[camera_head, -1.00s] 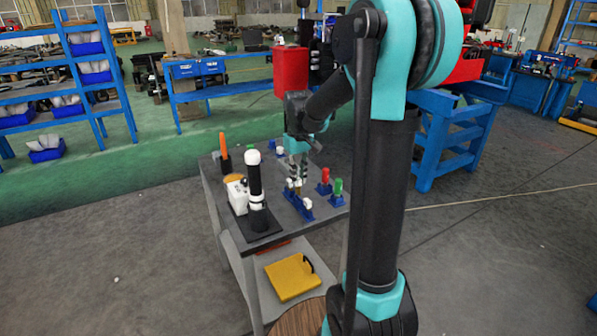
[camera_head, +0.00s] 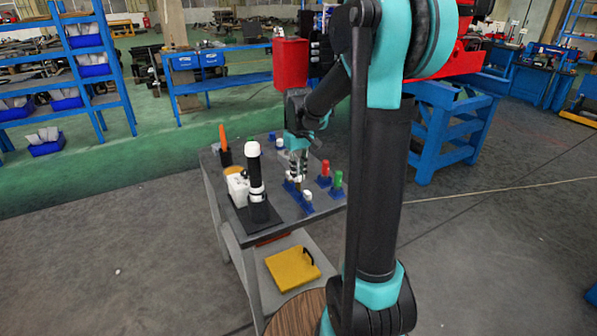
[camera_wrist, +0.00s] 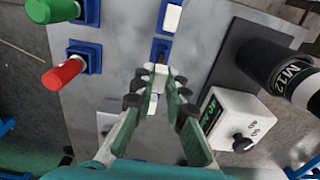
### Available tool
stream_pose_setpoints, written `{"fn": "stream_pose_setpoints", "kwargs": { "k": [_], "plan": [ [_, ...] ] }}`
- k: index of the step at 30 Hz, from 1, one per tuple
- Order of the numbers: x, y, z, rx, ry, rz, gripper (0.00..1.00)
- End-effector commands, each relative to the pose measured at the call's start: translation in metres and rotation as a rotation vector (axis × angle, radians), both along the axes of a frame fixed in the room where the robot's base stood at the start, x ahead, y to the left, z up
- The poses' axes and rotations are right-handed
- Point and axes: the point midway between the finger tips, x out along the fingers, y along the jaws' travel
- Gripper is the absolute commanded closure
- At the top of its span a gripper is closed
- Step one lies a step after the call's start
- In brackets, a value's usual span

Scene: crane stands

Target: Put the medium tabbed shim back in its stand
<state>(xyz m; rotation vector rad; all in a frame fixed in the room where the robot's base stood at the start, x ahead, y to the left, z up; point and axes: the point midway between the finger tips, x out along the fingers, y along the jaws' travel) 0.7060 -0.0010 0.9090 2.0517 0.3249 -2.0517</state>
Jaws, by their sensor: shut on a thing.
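My gripper (camera_head: 298,178) is low over the grey cart top, among the small blue stands. In the wrist view my gripper (camera_wrist: 157,84) has its green fingers closed in around a small pale piece (camera_wrist: 158,72), taken to be the medium tabbed shim. The fingers hide much of it, and its tab cannot be made out. A blue stand (camera_wrist: 160,47) shows just beyond the fingertips. I cannot tell whether the piece touches it. Another blue stand with a white block (camera_wrist: 173,17) is farther up in that view.
Blue stands with a red piece (camera_head: 324,168) and a green piece (camera_head: 338,180) are right of my gripper. A black cylinder (camera_head: 255,175) and a white box with a display (camera_wrist: 236,118) stand on the other side. Bare cart top lies between.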

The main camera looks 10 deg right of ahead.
Motion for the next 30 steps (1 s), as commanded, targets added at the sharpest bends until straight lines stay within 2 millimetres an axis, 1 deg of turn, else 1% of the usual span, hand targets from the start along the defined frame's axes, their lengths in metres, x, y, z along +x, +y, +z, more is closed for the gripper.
{"fn": "stream_pose_setpoints", "kwargs": {
  "k": [24,25,30],
  "plan": [
    [0.000,0.000,-0.030,0.000,0.000,0.000,1.00],
    [0.000,0.000,-0.030,0.000,0.000,0.000,0.86],
    [0.000,0.000,-0.030,0.000,0.000,0.000,0.65]
  ]
}}
